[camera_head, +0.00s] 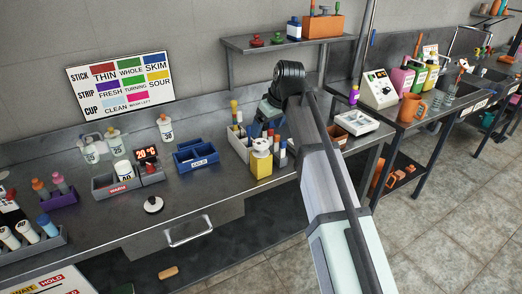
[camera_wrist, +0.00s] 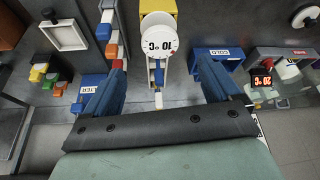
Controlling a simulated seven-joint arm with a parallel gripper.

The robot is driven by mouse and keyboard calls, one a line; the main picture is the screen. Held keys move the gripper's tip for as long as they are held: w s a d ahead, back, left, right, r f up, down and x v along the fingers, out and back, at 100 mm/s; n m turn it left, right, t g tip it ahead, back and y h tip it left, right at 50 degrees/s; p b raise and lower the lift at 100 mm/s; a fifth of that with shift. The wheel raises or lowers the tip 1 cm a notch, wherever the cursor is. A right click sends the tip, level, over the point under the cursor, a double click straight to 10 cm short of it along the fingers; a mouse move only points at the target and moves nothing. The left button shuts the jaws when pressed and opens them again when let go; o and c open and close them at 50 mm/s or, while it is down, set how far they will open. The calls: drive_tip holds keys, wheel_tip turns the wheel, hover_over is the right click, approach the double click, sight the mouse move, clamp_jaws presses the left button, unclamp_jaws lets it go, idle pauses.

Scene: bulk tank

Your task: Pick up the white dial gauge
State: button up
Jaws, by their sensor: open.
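The white dial gauge (camera_wrist: 159,42) has a round face reading 10 °C, upside down in the wrist view, with a thin stem below it. It sits at a yellow block (camera_wrist: 160,8). In the head view the white gauge (camera_head: 261,145) shows small on top of the yellow block (camera_head: 261,165), near the bench's front edge. My gripper (camera_wrist: 158,64) is open, with one blue finger on each side of the gauge's stem in the wrist view. I cannot tell how far apart in depth they are. In the head view my gripper (camera_head: 270,108) is above and behind the block, partly hidden.
A rack of coloured-top tubes (camera_head: 238,140) stands right beside the yellow block. A white frame (camera_head: 356,122) lies to the right. Bare bench lies in front.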

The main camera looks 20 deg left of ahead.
sight(261, 142)
drive_tip(key=shift+x, duration=4.9)
drive_tip(key=shift+s, duration=0.1)
drive_tip(key=c, duration=1.1)
